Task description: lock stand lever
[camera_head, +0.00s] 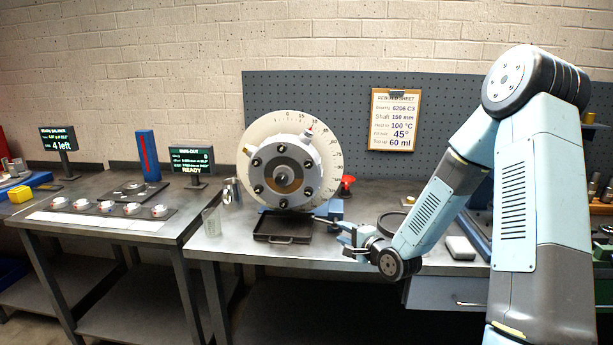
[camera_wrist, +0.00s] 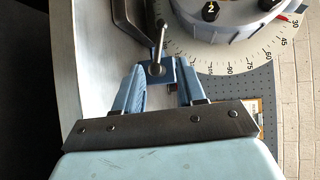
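The rotor (camera_head: 283,172) stands on the bench in front of a round degree dial (camera_head: 258,133). The dial (camera_wrist: 235,62) and part of the rotor (camera_wrist: 215,18) also show at the top right of the wrist view. The stand lever (camera_wrist: 160,42) is a thin metal rod with a rounded end, rising from a pivot on a small blue block (camera_wrist: 168,77). My gripper (camera_wrist: 160,66) is open, its two blue fingers apart, with the lever's pivot end seen between the tips. Contact cannot be told. In the head view my gripper (camera_head: 343,231) is just right of the stand.
A dark tray (camera_head: 284,229) lies in front of the rotor. A red funnel-like thing (camera_head: 347,183) stands behind my gripper. A clear beaker (camera_head: 211,222) is at the left bench edge. A grey-white block (camera_head: 460,248) lies at the right. The left bench (camera_head: 105,234) holds several small cups.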

